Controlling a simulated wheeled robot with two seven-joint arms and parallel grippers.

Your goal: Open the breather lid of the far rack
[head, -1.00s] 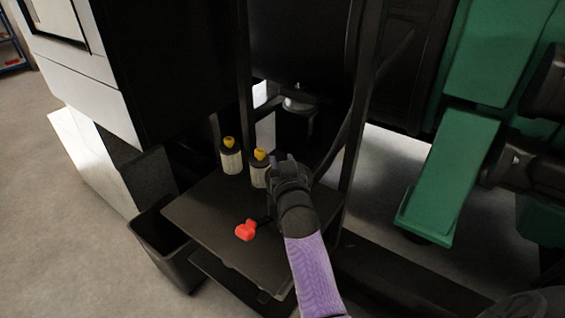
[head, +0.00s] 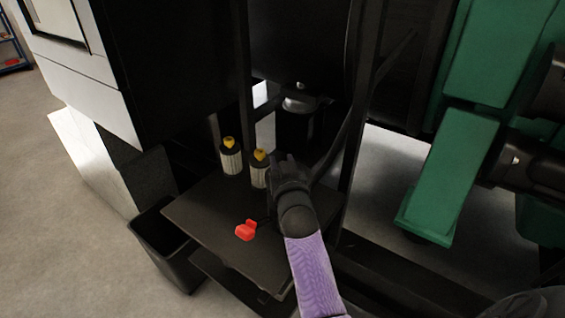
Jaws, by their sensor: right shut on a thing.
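The rack is a dark frame with a flat shelf (head: 205,220). Two pale canisters with yellow tops stand at the back of the shelf: the left canister (head: 231,161) and the right canister (head: 260,174). My right gripper (head: 284,163) is just right of the right canister, over the shelf, its purple-sleeved arm coming up from the bottom. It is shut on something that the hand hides. I cannot make out the breather lid. My left gripper is not in view.
A red piece (head: 245,230) lies on the shelf left of my wrist. A black bin (head: 165,245) stands at the shelf's left. Dark frame posts (head: 362,110) rise on the right, before green machinery (head: 450,175). The grey floor at left is clear.

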